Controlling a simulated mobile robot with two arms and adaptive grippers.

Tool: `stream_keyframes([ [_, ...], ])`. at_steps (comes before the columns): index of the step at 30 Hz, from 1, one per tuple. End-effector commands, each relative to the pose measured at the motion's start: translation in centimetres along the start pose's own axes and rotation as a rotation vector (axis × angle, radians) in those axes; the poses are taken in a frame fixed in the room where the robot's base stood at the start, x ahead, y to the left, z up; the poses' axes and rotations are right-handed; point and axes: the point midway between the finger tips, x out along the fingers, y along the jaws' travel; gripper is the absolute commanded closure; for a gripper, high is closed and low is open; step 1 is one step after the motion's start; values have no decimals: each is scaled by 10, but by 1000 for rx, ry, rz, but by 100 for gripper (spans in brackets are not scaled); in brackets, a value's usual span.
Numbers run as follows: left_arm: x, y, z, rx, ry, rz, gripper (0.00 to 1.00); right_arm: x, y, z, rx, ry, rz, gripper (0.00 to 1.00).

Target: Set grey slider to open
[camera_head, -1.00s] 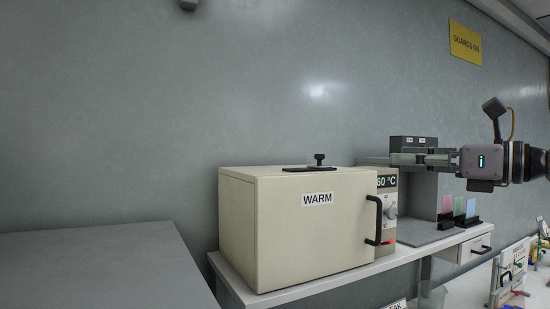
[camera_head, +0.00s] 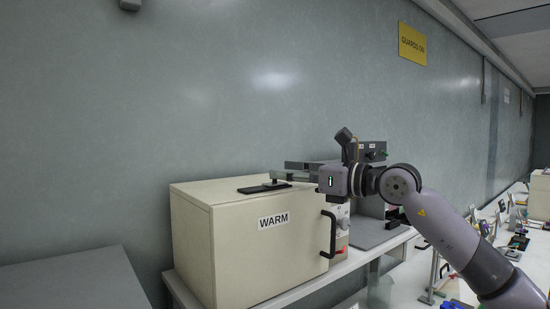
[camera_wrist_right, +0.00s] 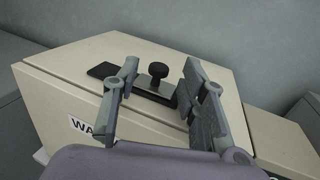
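A dark slider plate (camera_head: 262,187) lies on top of the cream box labelled WARM (camera_head: 233,237). In the wrist view a dark knob (camera_wrist_right: 158,71) stands upright on the slider track (camera_wrist_right: 154,91), and the plate's end (camera_wrist_right: 102,70) reaches out to the left. My right gripper (camera_wrist_right: 160,82) is open, with one finger on each side of the knob and a gap showing on both sides. In the head view the right gripper (camera_head: 285,172) is over the box top, and its fingers largely hide the knob. My left gripper is in neither view.
The box has a black door handle (camera_head: 329,234) and a control panel on its right. A grey machine (camera_head: 372,152) stands behind my right arm. A bare grey surface (camera_head: 75,285) is at the left. The wall rises close behind the box.

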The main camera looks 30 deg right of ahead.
Motion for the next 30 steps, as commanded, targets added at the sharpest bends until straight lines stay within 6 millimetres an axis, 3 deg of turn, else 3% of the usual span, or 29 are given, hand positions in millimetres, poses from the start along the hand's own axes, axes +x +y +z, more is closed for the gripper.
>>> stream_keyframes([
  [6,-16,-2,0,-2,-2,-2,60,29,0,2,2,0,1,61],
  [18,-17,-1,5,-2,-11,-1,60,36,0,0,0,-1,0,61],
  [30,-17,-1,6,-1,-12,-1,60,35,0,0,0,0,0,88],
])
